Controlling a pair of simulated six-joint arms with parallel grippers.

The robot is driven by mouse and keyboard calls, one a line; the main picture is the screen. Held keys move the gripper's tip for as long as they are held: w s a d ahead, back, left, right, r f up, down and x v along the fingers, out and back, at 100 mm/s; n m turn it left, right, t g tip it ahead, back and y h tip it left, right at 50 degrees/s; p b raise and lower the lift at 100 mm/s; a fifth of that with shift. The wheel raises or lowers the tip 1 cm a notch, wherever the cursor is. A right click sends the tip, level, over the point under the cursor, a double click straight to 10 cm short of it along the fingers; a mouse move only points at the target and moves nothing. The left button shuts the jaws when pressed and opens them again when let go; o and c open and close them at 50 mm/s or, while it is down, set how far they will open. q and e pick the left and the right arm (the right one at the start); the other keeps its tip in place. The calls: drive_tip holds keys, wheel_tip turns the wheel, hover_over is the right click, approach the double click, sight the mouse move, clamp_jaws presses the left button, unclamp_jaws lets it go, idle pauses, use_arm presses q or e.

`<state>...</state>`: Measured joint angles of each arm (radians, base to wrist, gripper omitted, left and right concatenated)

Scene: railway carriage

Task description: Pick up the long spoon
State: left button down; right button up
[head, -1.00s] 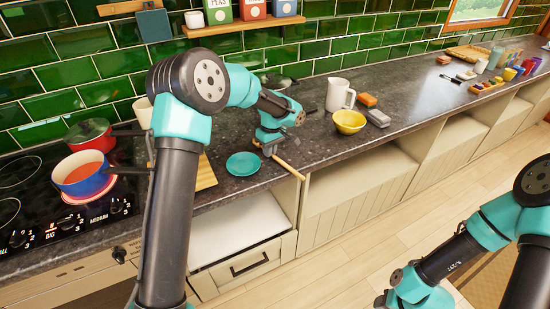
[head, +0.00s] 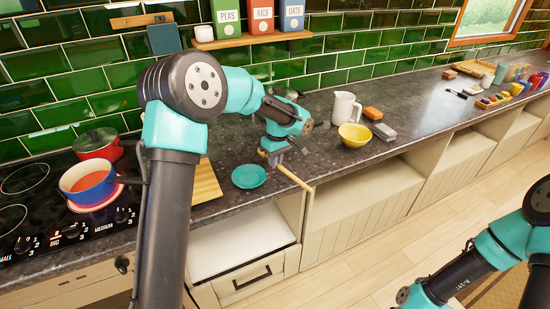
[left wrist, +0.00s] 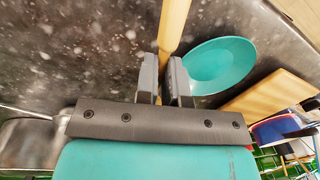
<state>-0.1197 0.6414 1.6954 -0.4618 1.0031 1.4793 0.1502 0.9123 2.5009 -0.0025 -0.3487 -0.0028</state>
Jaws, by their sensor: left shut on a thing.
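The long spoon (head: 292,177) is a pale wooden stick lying at the counter's front edge, with one end sticking out past it. My left gripper (head: 274,158) is down at the counter and shut on the spoon's handle. In the left wrist view the spoon (left wrist: 173,28) runs between the two fingers (left wrist: 164,78). Its far end is hidden by the gripper. My right arm shows at the lower right of the head view, but its fingertips are out of the picture.
A teal saucer (head: 248,176) sits just left of the left gripper. A yellow bowl (head: 354,135), a white jug (head: 345,107) and a grey block (head: 384,131) stand to the right. A wooden board (head: 206,184) and a blue pan (head: 88,185) are at the left.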

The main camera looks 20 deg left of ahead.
use_arm(q)
drive_tip(key=s+d+r, duration=0.1)
drive_tip(key=s+d, duration=0.4)
drive_tip(key=s, duration=0.7)
drive_tip(key=shift+s, duration=0.15)
drive_tip(key=shift+r, duration=0.1)
